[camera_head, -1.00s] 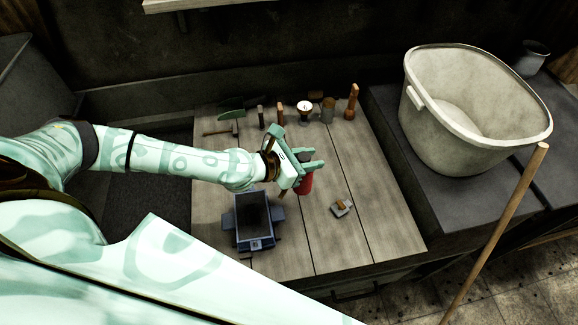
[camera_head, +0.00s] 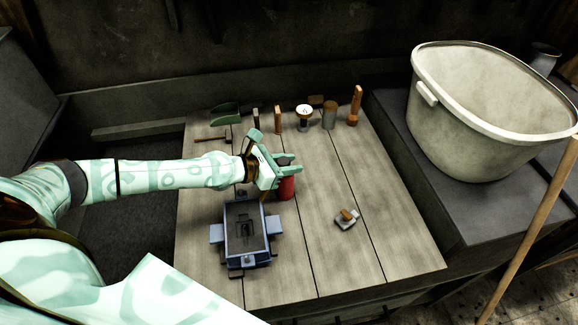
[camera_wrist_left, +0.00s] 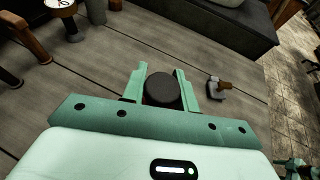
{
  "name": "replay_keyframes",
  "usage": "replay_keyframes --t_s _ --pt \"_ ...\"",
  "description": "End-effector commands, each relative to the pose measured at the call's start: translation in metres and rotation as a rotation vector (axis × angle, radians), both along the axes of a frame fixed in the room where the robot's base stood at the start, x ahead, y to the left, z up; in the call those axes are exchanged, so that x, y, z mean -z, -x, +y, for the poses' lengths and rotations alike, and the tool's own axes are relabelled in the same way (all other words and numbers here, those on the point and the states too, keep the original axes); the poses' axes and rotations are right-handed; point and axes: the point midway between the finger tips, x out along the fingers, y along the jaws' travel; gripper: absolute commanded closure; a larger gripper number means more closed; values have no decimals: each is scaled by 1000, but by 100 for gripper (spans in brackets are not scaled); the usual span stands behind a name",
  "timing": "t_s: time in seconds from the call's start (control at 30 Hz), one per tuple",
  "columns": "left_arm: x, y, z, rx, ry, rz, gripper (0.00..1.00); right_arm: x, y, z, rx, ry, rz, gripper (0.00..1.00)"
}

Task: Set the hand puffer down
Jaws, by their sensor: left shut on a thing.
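The hand puffer is the red cylinder (camera_head: 287,188) at the middle of the wooden bench top in the head view. Its round dark top (camera_wrist_left: 162,89) shows in the left wrist view between the two fingers.
A blue-grey moulding box (camera_head: 228,251) stands nearer and left of the puffer. A small wooden-handled tool (camera_head: 347,218) lies to the right. Several tools, including a green scoop (camera_head: 226,113), line the back. A large pale bucket (camera_head: 470,125) stands right.

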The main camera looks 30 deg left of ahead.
Motion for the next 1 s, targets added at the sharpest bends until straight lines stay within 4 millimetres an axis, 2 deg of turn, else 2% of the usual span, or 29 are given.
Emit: replay_keyframes --t_s 0.27,0.3,0.33,0.37,0.73,0.87,1.0 --pt "4 0 0 0 1 -1 100 3 0 0 0 0 0 40" --pt "3 0 0 0 0 0 60 2 0 0 0 0 0 40" --pt "3 0 0 0 0 0 51 2 0 0 0 0 0 40" --pt "3 0 0 0 0 0 49 2 0 0 0 0 0 40" --pt "-4 2 2 -1 -1 -1 49 -3 0 0 0 0 -1 40" --pt "-10 20 15 -2 -2 2 49 0 0 1 0 -1 -1 40" --pt "-22 51 35 3 -6 5 49 10 1 1 -1 -1 2 40"
